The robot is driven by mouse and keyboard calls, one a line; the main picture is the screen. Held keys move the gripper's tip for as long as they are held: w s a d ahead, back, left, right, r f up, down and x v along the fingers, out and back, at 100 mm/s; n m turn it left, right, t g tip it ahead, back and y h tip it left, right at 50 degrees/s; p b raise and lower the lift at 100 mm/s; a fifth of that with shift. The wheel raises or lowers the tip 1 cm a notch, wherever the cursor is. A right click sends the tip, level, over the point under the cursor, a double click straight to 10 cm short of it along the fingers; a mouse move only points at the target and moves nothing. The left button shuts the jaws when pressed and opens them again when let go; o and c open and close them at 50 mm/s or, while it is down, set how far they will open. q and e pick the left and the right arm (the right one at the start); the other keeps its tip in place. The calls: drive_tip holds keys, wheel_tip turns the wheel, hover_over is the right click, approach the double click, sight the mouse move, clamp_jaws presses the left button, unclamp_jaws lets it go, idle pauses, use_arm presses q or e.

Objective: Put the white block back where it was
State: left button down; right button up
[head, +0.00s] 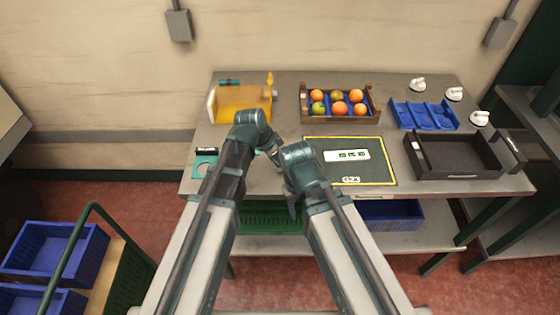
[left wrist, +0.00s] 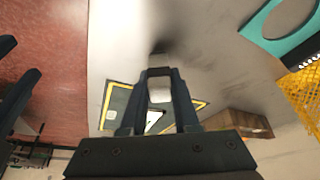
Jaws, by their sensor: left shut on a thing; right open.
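A small white block (left wrist: 160,95) shows between the fingers of my left gripper (left wrist: 159,80) in the left wrist view; the gripper is shut on it. In the head view my left gripper (head: 274,157) is small and partly hidden by the arms, and I cannot make out the block there. My right gripper (head: 293,206) is low at the table's front edge, open, with its fingers mostly hidden by its own wrist. A dark mat (head: 385,172) with a yellow border lies to the right of both grippers. A white plate with green marks (head: 347,155) lies on it.
Behind the mat stands a wooden crate (head: 340,119) of oranges and greenish fruit. A yellow see-through bin (head: 240,98) and a teal pad with a round hole (head: 203,168) are at left. A blue tray (head: 407,125), a black tray (head: 412,160) and white knobbed pieces (head: 454,94) are at right.

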use_arm(q)
drive_tip(key=shift+f+b, duration=0.45)
drive_tip(key=shift+f, duration=0.1)
drive_tip(key=shift+c, duration=0.9)
unclamp_jaws()
drive_tip(key=shift+r, duration=0.2)
drive_tip(key=shift+r+p, duration=3.9)
drive_tip(key=shift+p, duration=0.2)
